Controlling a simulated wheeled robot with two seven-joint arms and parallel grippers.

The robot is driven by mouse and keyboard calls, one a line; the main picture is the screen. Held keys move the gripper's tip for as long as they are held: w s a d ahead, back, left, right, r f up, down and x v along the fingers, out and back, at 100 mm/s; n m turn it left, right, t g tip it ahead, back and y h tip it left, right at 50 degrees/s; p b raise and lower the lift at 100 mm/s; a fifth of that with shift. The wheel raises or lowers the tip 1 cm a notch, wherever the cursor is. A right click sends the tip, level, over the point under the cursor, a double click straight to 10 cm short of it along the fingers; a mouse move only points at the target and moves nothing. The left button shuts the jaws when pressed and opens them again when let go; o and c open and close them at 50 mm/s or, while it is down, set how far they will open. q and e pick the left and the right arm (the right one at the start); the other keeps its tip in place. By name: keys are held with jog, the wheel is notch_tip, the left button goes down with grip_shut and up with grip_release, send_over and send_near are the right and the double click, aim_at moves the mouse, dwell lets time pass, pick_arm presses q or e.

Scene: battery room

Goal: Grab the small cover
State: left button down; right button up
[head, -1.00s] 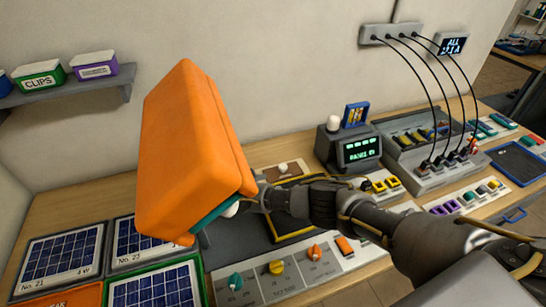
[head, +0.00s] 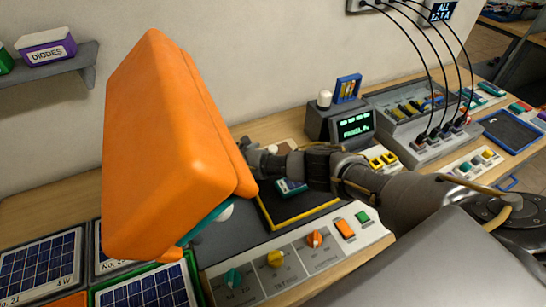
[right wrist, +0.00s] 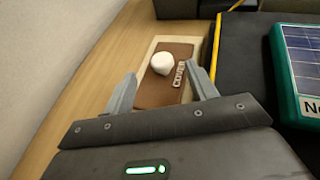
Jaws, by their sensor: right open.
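The small cover (right wrist: 180,52) is a brown plate with a white round knob (right wrist: 162,63) and the word COVER, lying on a pale base on the wooden bench. In the right wrist view my right gripper (right wrist: 161,78) is open and empty, its fingertips to either side of the cover's near part, with the knob just beyond them. In the head view my right gripper (head: 257,148) reaches in from the right and hides most of the cover. I do not see my left gripper.
A large orange block (head: 165,140) close to the camera hides part of the bench. A black mat with a yellow edge (head: 300,220) holds a teal-framed panel (right wrist: 300,60). The wall (right wrist: 50,50) is left of the cover. A display box (head: 354,126) stands behind.

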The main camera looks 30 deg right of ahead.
aim_at(273, 148)
jog(key=shift+s, duration=0.1)
jog(key=shift+d, duration=0.25)
jog(key=p+x, duration=0.2)
jog(key=x, duration=0.2)
jog(key=shift+d+f, duration=0.25)
jog(key=shift+f, duration=0.05)
jog(key=shift+a, duration=0.1)
jog(key=shift+c, duration=0.9)
pick_arm(q)
jog(key=shift+r, duration=0.95)
pick_arm(e)
jog(key=c, duration=0.9)
